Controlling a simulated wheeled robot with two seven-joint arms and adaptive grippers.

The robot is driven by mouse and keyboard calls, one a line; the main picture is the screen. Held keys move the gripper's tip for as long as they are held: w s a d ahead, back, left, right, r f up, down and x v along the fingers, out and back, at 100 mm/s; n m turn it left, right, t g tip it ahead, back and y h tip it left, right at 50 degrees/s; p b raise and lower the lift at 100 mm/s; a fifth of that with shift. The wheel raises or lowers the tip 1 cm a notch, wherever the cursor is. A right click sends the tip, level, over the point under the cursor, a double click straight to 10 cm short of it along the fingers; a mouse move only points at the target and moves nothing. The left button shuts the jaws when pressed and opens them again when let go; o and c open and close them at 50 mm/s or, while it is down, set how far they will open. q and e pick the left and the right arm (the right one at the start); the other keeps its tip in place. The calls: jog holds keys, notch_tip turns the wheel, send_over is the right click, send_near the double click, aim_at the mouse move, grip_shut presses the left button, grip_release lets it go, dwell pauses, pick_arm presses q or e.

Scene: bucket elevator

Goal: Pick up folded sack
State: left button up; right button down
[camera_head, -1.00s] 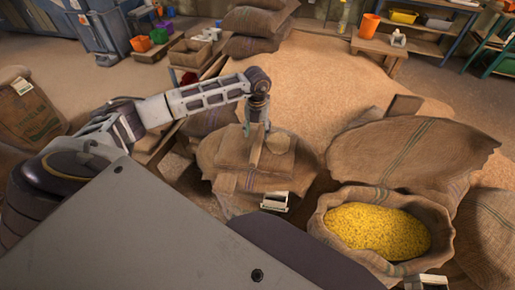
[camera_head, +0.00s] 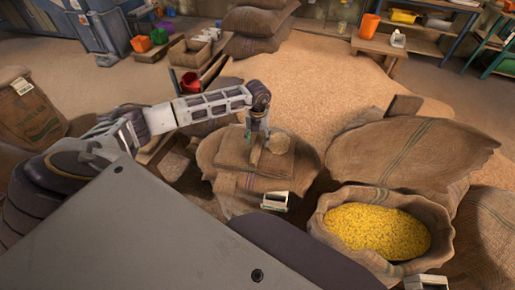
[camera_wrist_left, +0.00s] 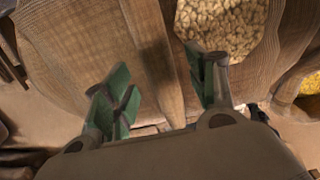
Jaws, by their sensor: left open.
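A brown folded sack (camera_head: 240,151) lies on top of a larger burlap sack (camera_head: 225,185) in the middle of the head view. A round patch of pale grain (camera_head: 279,143) shows beside it. My left gripper (camera_head: 256,146) points down onto the folded sack, with its fingertips close to the cloth. In the left wrist view the green fingers of the left gripper (camera_wrist_left: 162,92) are apart, and a raised strip of brown sackcloth (camera_wrist_left: 155,50) runs between them. Pale grain (camera_wrist_left: 215,22) shows by the right finger. I cannot tell whether the fingers touch the cloth. My right gripper is not in view.
An open sack of yellow grain (camera_head: 378,222) stands at the right front, with a large sack (camera_head: 405,155) behind it. A small pale box-like item (camera_head: 275,201) sits at the sack's front. Stacked sacks (camera_head: 255,25) and a low bench (camera_head: 375,45) stand behind.

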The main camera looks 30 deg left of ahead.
pick_arm(q)
jog(key=shift+f, duration=1.2)
jog(key=shift+c, duration=0.2)
jog(key=shift+r, duration=0.1)
grip_shut()
